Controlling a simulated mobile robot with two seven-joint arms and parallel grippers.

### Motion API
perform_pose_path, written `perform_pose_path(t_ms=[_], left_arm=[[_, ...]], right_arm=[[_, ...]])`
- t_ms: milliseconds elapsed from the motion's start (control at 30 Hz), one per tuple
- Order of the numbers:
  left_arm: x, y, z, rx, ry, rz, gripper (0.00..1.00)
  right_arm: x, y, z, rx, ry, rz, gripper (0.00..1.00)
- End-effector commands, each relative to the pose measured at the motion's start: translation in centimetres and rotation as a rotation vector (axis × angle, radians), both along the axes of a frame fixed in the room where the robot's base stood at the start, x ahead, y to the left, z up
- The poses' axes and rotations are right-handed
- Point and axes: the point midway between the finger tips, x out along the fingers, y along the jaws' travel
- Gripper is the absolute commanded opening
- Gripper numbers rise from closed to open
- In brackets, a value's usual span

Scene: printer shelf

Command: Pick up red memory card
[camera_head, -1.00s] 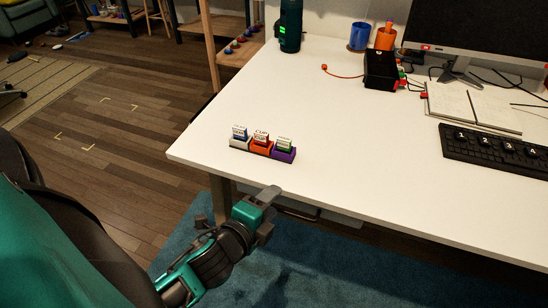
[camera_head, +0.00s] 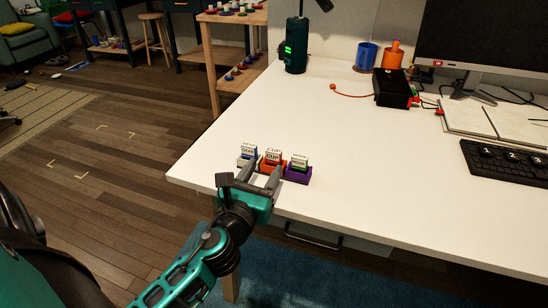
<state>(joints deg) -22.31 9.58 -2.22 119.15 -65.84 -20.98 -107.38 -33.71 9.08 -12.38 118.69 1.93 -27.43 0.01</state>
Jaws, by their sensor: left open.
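The red memory card (camera_head: 273,157) stands upright in the middle of a row of three small card holders, its label facing me. A card with blue (camera_head: 248,154) stands to its left in a pale holder, and a card with green (camera_head: 299,163) to its right in a purple holder. The middle holder (camera_head: 264,167) is orange-red and partly hidden by my fingers. My left gripper (camera_head: 264,172) is open and empty, its two fingers pointing at the middle holder from the front. I cannot tell whether they touch anything. My right gripper is not in view.
The white desk (camera_head: 370,190) is clear right of the holders. A black box (camera_head: 392,88), an open notebook (camera_head: 490,122), a keyboard (camera_head: 505,160) and a monitor (camera_head: 483,35) stand farther right. A dark green cylinder (camera_head: 295,45) stands at the back. The desk's left edge is close to the holders.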

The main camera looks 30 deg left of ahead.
Motion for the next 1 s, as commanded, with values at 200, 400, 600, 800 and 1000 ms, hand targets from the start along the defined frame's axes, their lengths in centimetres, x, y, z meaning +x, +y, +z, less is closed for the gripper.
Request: perform_pose_path(t_ms=[200, 400, 600, 800, 1000], left_arm=[[1.6, 0.4, 0.0, -0.002, 0.001, 0.000, 0.51], [3.6, 0.8, -0.2, -0.001, -0.001, 0.000, 0.51], [6.0, 1.3, -0.4, -0.002, 0.001, 0.000, 0.51], [6.7, 1.4, -0.4, -0.003, 0.002, 0.000, 0.51], [6.7, 1.4, -0.4, -0.003, 0.002, 0.000, 0.45]], right_arm=[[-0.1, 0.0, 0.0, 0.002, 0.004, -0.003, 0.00], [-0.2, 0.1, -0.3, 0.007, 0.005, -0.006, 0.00], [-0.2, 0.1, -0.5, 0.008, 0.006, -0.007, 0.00], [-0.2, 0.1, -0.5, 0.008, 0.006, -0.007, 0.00], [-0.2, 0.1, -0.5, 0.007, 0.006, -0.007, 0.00]])
